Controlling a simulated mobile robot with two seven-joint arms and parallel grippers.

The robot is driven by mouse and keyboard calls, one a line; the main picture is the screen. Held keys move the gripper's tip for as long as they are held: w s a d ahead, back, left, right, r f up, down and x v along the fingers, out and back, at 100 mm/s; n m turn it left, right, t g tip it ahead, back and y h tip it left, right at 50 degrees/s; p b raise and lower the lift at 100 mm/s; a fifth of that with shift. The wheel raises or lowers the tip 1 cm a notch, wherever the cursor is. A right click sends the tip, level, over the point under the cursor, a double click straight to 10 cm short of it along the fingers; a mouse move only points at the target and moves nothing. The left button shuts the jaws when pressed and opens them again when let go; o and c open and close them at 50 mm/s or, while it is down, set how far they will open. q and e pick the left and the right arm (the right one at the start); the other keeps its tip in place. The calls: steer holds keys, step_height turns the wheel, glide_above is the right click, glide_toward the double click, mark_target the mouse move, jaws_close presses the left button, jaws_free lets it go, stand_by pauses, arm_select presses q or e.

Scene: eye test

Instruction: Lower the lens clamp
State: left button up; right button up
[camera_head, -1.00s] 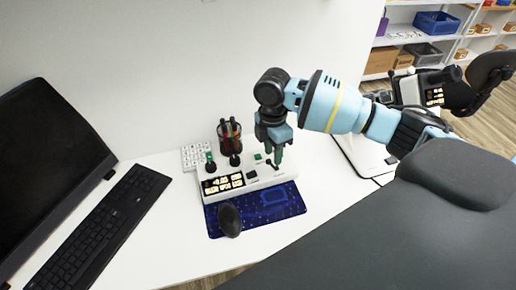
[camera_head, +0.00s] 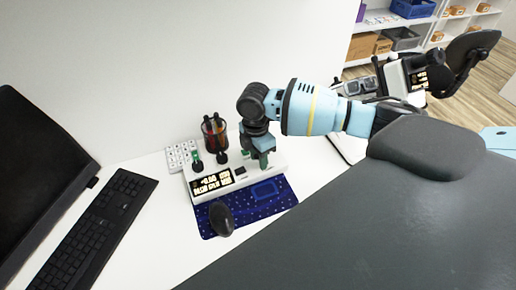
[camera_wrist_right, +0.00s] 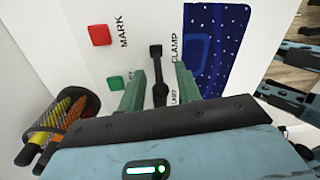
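The white device (camera_head: 240,184) stands on the white desk, with a lit display (camera_head: 212,183) on its front. In the right wrist view a black lever (camera_wrist_right: 157,72) sits on its top beside the printed word CLAMP. My right gripper (camera_head: 261,160) is over the right part of the device and hides the lever in the head view. In the wrist view, the green fingers of my right gripper (camera_wrist_right: 160,85) are apart, one on each side of the lever. A gap shows on both sides, so they do not grip it. My left gripper is out of view.
A red button (camera_wrist_right: 100,35) marked MARK and a green button (camera_wrist_right: 115,83) are near the lever. A pen cup (camera_head: 215,136) stands behind the device. A blue mat (camera_head: 262,205) with a black mouse (camera_head: 221,218) lies in front. A keyboard (camera_head: 98,225) is left.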

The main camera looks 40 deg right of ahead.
steer(key=shift+f, duration=0.35)
jaws_close()
